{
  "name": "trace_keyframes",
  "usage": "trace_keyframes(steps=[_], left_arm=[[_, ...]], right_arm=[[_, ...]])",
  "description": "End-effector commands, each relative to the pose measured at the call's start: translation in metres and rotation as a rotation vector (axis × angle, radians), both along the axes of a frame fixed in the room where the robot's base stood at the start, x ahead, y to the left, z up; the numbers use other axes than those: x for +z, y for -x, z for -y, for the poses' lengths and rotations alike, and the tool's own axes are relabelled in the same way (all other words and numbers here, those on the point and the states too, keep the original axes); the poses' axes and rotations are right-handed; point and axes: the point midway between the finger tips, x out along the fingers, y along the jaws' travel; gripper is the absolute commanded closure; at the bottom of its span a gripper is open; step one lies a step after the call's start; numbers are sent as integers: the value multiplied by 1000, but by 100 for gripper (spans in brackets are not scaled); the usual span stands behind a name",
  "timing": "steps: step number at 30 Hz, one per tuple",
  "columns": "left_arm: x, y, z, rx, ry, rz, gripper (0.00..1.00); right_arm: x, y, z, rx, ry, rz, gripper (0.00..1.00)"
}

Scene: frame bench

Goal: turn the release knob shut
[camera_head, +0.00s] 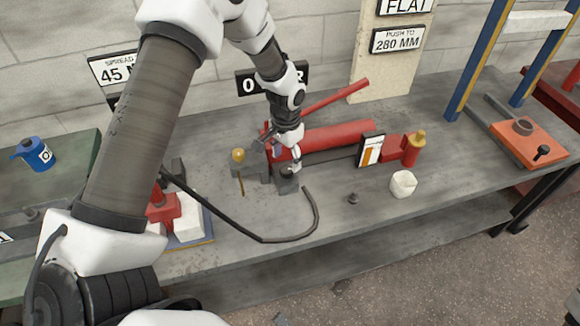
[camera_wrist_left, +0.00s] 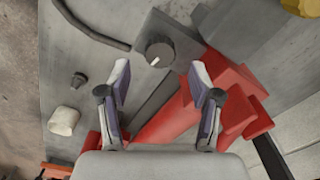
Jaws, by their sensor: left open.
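The release knob (camera_wrist_left: 158,52) is a round black knob with a white mark on its top, set on a grey block at the end of the red pump (camera_wrist_left: 165,120). In the head view the knob (camera_head: 286,171) is partly hidden by my left gripper, and the red pump (camera_head: 325,138) lies along the bench behind. My left gripper (camera_head: 295,158) points down close to the knob. In the left wrist view its two fingers (camera_wrist_left: 160,70) are apart with nothing between them, and the knob shows just beyond the fingertips. I cannot tell the exact height gap.
A black hose (camera_head: 315,220) curves over the bench in front of the pump. The red pump lever (camera_head: 335,97) slants up behind. A white cup-like piece (camera_head: 403,184) and a small dark fitting (camera_head: 353,198) stand to the right. The front middle of the bench (camera_head: 345,225) is clear.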

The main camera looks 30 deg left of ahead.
Motion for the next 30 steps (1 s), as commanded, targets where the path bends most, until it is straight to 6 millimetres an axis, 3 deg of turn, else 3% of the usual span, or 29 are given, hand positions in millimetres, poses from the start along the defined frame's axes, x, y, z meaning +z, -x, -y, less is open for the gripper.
trace_keyframes(steps=[6,14,15,20,30], left_arm=[[-35,0,0,-1,0,-1,36],[-41,0,0,-1,0,0,36],[-41,0,0,-1,0,0,40],[-41,0,0,0,0,0,96],[-41,1,0,-16,0,0,96]], right_arm=[[4,0,0,0,0,0,60],[4,0,0,0,0,0,60],[4,0,0,0,0,0,60],[4,0,0,0,0,0,60],[4,0,0,0,0,0,60]])
